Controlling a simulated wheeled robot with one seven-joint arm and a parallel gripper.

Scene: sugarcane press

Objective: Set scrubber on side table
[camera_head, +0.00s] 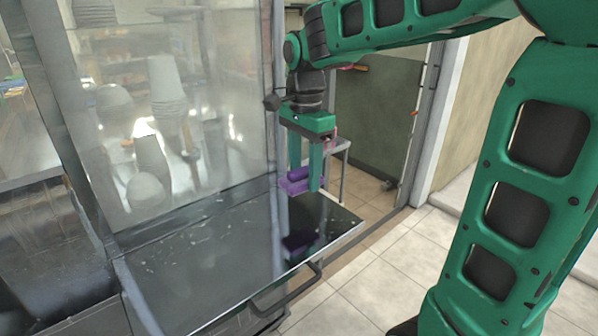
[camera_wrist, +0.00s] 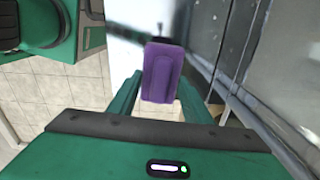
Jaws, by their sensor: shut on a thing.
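A purple scrubber (camera_head: 298,184) is held between the fingers of my gripper (camera_head: 308,182) in the head view. My gripper points down and is shut on it. The scrubber is above the dark glossy side table top (camera_head: 215,262), near its far right part, with a dark purple reflection below it. In the wrist view the scrubber (camera_wrist: 161,73) shows its flat purple face between the fingers of my gripper (camera_wrist: 158,95). The scrubber appears apart from the surface.
A metal-framed glass panel (camera_head: 165,110) stands along the table's back edge. A handle bar (camera_head: 290,290) juts from the table's front. An open doorway and a small metal stand (camera_head: 338,150) lie beyond. The table top looks clear.

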